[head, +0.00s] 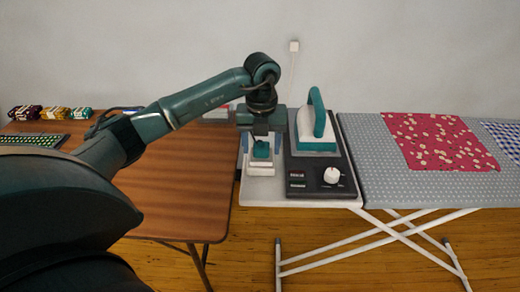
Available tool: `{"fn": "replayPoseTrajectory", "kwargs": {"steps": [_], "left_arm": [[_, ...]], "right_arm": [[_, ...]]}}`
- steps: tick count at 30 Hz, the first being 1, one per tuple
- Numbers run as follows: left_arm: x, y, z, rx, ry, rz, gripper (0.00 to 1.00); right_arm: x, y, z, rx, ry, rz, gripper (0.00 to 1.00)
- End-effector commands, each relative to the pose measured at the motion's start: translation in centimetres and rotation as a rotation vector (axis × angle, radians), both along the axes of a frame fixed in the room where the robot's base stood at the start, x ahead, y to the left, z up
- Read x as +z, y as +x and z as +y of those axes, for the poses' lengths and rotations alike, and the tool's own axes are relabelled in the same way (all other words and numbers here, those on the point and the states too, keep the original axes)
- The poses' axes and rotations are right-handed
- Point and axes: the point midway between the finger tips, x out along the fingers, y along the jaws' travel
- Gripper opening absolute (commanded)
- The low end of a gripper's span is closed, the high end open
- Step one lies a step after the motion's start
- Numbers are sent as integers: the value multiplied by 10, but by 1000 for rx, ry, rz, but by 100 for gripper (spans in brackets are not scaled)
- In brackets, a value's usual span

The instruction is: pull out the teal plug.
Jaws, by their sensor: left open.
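The teal plug (261,151) sits in the white socket block (261,169) on the pale left end of the ironing board. My left gripper (262,145) points down over it from above. Its jaws are open, with one finger to the left and one to the right of the plug. Whether a finger touches the plug cannot be told. The gripper and wrist hide the upper part of the plug and what lies behind it. My right gripper is not in view.
A teal and white iron (318,128) stands on a dark station with a white knob (332,175), close right of the socket. A red floral cloth (438,142) lies on the grey ironing board (385,190). A brown wooden table (190,200) stands left, with yarn skeins (52,113) at its back.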

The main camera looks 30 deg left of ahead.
Motion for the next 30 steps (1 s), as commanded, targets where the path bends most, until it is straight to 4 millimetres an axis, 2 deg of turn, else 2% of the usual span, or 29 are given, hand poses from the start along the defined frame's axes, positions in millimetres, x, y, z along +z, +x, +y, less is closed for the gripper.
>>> {"fn": "replayPoseTrajectory", "kwargs": {"steps": [17, 30], "left_arm": [[0, 0, 0, 0, 0, 0, 58], [0, 0, 0, 0, 0, 0, 24]], "right_arm": [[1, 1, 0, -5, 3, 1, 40], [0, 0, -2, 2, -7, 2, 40]]}}
